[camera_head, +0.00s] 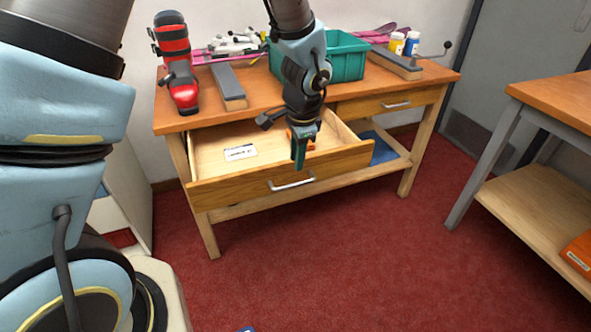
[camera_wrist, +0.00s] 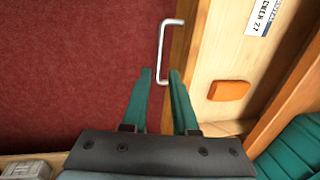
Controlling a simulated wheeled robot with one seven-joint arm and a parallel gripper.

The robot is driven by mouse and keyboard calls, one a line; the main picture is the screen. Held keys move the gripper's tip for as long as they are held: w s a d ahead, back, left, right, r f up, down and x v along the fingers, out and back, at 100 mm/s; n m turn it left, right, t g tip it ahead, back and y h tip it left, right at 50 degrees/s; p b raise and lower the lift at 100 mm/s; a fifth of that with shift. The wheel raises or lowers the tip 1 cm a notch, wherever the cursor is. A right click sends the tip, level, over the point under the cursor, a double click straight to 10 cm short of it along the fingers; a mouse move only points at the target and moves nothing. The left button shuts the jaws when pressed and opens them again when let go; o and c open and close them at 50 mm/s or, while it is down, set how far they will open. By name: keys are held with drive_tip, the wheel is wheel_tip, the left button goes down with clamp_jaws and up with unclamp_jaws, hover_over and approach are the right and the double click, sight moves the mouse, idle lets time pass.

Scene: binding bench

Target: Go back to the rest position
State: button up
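My gripper (camera_head: 299,162) hangs over the front of the open drawer (camera_head: 222,192) of the wooden bench. Inside the drawer lie an orange block (camera_wrist: 229,91) and a white printed label (camera_wrist: 263,17). My arm partly hides the drawer's inside in the head view.
The bench top (camera_head: 292,99) carries a red ski boot (camera_head: 176,62), a teal crate (camera_head: 347,58), grey-topped blocks and small bottles (camera_head: 411,43). A second drawer (camera_head: 391,106) at right is shut. Another table (camera_head: 556,95) stands at right.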

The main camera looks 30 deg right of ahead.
drive_tip(key=shift+s+r, duration=0.2)
drive_tip(key=shift+r, duration=0.75)
drive_tip(key=shift+a, duration=0.1)
drive_tip(key=w+a+r+n, duration=0.1)
drive_tip(key=a+r+n, duration=0.2)
drive_tip(key=a+n, duration=0.3)
drive_tip(key=w+a+r+n, duration=0.1)
drive_tip(key=a+n, duration=0.5)
drive_tip(key=a, duration=1.1)
drive_tip(key=w+a+r+n, duration=0.1)
drive_tip(key=a+r+n, duration=0.3)
drive_tip(key=a, duration=0.7)
drive_tip(key=shift+a+r+n+g+p, duration=0.2)
drive_tip(key=shift+r+n+g+p, duration=0.15)
drive_tip(key=shift+n, duration=0.75)
